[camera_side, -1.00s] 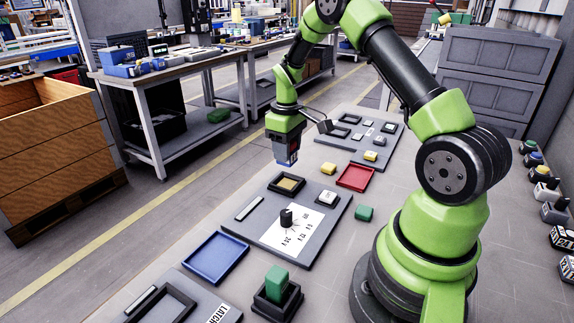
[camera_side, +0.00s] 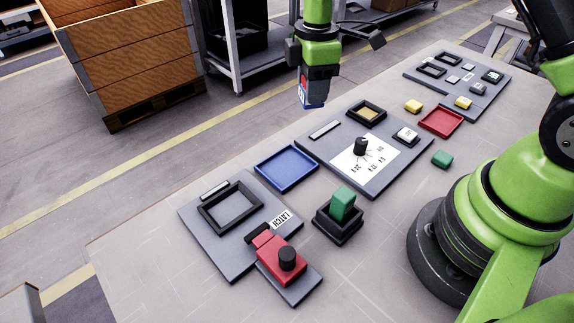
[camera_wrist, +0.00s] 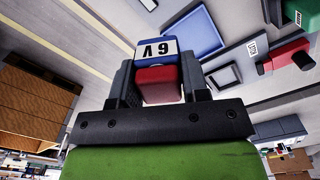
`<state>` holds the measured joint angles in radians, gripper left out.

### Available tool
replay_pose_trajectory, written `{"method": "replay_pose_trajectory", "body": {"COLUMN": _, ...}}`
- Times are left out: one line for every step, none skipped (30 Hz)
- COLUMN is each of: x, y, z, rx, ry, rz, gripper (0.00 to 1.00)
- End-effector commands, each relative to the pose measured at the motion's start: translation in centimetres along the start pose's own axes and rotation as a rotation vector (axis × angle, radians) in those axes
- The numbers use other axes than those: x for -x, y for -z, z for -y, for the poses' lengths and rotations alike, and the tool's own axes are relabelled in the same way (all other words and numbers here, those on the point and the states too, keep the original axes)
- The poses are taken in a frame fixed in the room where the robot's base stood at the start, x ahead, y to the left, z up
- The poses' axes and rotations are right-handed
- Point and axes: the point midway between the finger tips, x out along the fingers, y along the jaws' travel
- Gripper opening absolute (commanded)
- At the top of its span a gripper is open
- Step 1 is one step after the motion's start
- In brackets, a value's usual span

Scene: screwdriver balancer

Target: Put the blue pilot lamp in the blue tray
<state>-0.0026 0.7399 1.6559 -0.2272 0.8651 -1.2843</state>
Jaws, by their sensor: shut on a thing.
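My gripper (camera_side: 313,88) is shut on the blue pilot lamp (camera_side: 312,103) and holds it in the air, above and beyond the panel in the side view. In the wrist view the lamp (camera_wrist: 157,45) is blue with a white "6 V" label, and a red block sits between the dark fingers just behind it; I cannot tell whether it is part of the lamp. The blue tray (camera_side: 287,168) lies empty on the table, lower and nearer the camera than my gripper. The tray also shows in the wrist view (camera_wrist: 195,30), apart from the lamp.
Right of the tray is a grey panel with a black knob (camera_side: 361,147). Nearer the camera stand a green block in a dark holder (camera_side: 338,222), a latch panel (camera_side: 205,243) and a red switch box (camera_side: 280,262). A red tray (camera_side: 441,122) lies farther right.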

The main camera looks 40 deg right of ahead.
Motion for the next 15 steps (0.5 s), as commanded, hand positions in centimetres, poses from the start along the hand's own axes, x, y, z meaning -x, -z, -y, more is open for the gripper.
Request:
{"method": "replay_pose_trajectory", "body": {"x": -0.1, "y": 1.4, "z": 1.1, "rx": 0.097, "ry": 0.001, "rz": 0.0, "gripper": 0.18}}
{"method": "replay_pose_trajectory", "body": {"x": -0.1, "y": 2.1, "z": 1.6, "rx": 0.152, "ry": 0.0, "rz": 0.0, "gripper": 0.18}}
{"method": "replay_pose_trajectory", "body": {"x": -0.2, "y": 2.9, "z": 2.2, "rx": 0.218, "ry": -0.001, "rz": 0.0, "gripper": 0.18}}
{"method": "replay_pose_trajectory", "body": {"x": -0.2, "y": 3.4, "z": 2.7, "rx": 0.264, "ry": -0.001, "rz": 0.0, "gripper": 0.18}}
{"method": "replay_pose_trajectory", "body": {"x": -0.2, "y": 3.9, "z": 3.2, "rx": 0.306, "ry": 0.0, "rz": 0.0, "gripper": 0.18}}
{"method": "replay_pose_trajectory", "body": {"x": -0.3, "y": 4.4, "z": 3.7, "rx": 0.354, "ry": 0.0, "rz": -0.001, "gripper": 0.18}}
{"method": "replay_pose_trajectory", "body": {"x": -0.3, "y": 4.8, "z": 4.0, "rx": 0.385, "ry": 0.0, "rz": -0.001, "gripper": 0.18}}
{"method": "replay_pose_trajectory", "body": {"x": -0.3, "y": 5.1, "z": 4.3, "rx": 0.414, "ry": -0.001, "rz": -0.001, "gripper": 0.18}}
{"method": "replay_pose_trajectory", "body": {"x": -0.3, "y": 5.4, "z": 4.7, "rx": 0.445, "ry": -0.001, "rz": -0.001, "gripper": 0.18}}
{"method": "replay_pose_trajectory", "body": {"x": -0.4, "y": 5.6, "z": 4.9, "rx": 0.465, "ry": -0.001, "rz": -0.001, "gripper": 0.18}}
{"method": "replay_pose_trajectory", "body": {"x": -0.5, "y": 5.8, "z": 5.1, "rx": 0.482, "ry": -0.001, "rz": -0.001, "gripper": 0.18}}
{"method": "replay_pose_trajectory", "body": {"x": -0.8, "y": 5.9, "z": 5.3, "rx": 0.498, "ry": 0.001, "rz": -0.001, "gripper": 0.18}}
{"method": "replay_pose_trajectory", "body": {"x": -1.1, "y": 6.0, "z": 5.4, "rx": 0.506, "ry": 0.002, "rz": 0.0, "gripper": 0.18}}
{"method": "replay_pose_trajectory", "body": {"x": -1.6, "y": 6.0, "z": 5.5, "rx": 0.511, "ry": 0.003, "rz": 0.001, "gripper": 0.18}}
{"method": "replay_pose_trajectory", "body": {"x": -2.4, "y": 6.0, "z": 5.5, "rx": 0.515, "ry": 0.004, "rz": 0.002, "gripper": 0.18}}
